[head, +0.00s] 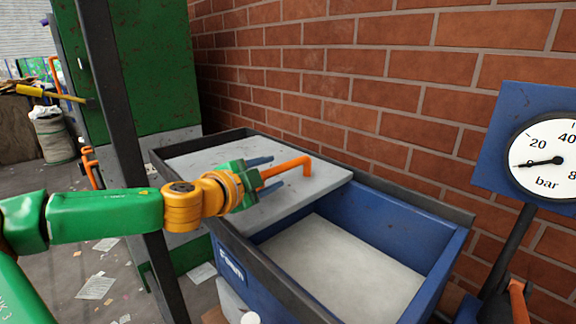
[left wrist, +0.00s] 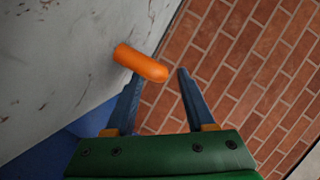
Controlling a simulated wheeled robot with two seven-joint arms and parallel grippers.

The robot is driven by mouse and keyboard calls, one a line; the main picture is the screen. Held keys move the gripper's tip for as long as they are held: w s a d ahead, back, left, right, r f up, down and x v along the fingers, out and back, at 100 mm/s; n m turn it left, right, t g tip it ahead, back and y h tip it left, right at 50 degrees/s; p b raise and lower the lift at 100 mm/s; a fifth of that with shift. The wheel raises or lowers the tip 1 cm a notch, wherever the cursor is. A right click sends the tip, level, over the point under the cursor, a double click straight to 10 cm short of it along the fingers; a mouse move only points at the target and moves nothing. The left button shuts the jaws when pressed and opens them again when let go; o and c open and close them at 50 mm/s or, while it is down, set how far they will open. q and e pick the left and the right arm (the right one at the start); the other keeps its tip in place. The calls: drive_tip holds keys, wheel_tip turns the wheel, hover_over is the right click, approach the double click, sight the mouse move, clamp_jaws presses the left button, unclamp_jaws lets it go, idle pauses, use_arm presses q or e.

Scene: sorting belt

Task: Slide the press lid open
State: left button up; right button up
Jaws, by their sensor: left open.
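The press lid (head: 222,157) is a flat, scuffed grey plate covering the far-left part of a blue box (head: 262,262). The near-right part of the box is uncovered and shows a pale grey inside. An orange bar handle (head: 293,164) stands on the lid near its right side. My left gripper (head: 268,173) is open at the handle's left end. In the left wrist view the handle's rounded end (left wrist: 142,63) lies by the tip of the left finger, partly across the gap between the fingers (left wrist: 160,75). I cannot tell whether they touch. My right gripper is out of view.
A brick wall (head: 340,70) runs close behind the box. A pressure gauge (head: 545,160) on a blue panel stands at the right. A dark post (head: 115,110) and a green cabinet (head: 150,65) stand at the left. Paper scraps litter the floor.

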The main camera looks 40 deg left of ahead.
sight(281, 169)
use_arm(q)
drive_tip(key=p+x, duration=0.1)
drive_tip(key=x, duration=0.3)
drive_tip(key=shift+r+p, duration=0.1)
drive_tip(key=shift+p, duration=0.2)
drive_tip(key=shift+w+d, duration=0.1)
drive_tip(key=shift+w, duration=0.3)
drive_tip(key=shift+s, duration=0.1)
drive_tip(key=shift+c, duration=0.6)
clamp_jaws()
